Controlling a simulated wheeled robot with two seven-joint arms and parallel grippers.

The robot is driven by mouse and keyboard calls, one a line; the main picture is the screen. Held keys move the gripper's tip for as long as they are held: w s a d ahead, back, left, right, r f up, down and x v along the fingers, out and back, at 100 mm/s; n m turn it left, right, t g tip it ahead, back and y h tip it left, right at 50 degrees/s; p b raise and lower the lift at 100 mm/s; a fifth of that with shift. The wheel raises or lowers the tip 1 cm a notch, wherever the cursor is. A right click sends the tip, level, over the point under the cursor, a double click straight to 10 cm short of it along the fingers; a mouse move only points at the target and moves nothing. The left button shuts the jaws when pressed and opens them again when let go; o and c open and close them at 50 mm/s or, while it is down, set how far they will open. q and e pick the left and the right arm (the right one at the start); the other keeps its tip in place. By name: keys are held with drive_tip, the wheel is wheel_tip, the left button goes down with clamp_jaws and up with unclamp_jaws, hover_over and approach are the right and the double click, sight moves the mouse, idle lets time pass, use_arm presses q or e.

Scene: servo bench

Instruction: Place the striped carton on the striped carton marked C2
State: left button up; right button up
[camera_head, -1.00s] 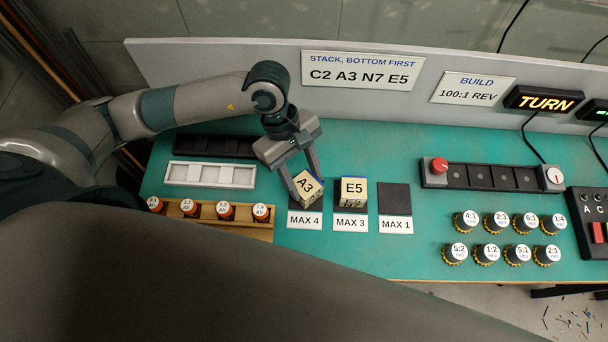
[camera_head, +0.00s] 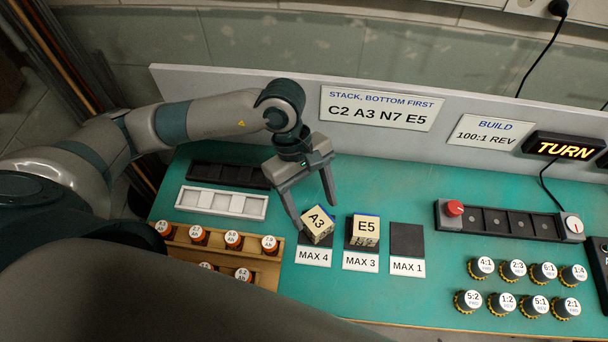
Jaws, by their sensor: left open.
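A cream carton marked A3 (camera_head: 318,223) sits turned askew at the dark pad above the MAX 4 label. What lies under it is hidden, and no C2 mark shows on any carton. My left gripper (camera_head: 315,212) is open and empty, its fingertips at the far left and far right upper edges of the A3 carton. I cannot tell whether they touch it. A second carton, marked E5 (camera_head: 366,228), with marks on its side, sits on the pad above the MAX 3 label. My right gripper is out of view.
The pad above MAX 1 (camera_head: 407,240) is empty. A sign (camera_head: 381,107) reads C2 A3 N7 E5, bottom first. A white tray (camera_head: 221,204) and a wooden rack (camera_head: 247,262) of orange-sided, white-capped containers lie left. Several round knobs (camera_head: 513,270) stand right.

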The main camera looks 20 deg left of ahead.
use_arm(q)
drive_tip(key=b+v, duration=0.3)
drive_tip(key=v, duration=0.6)
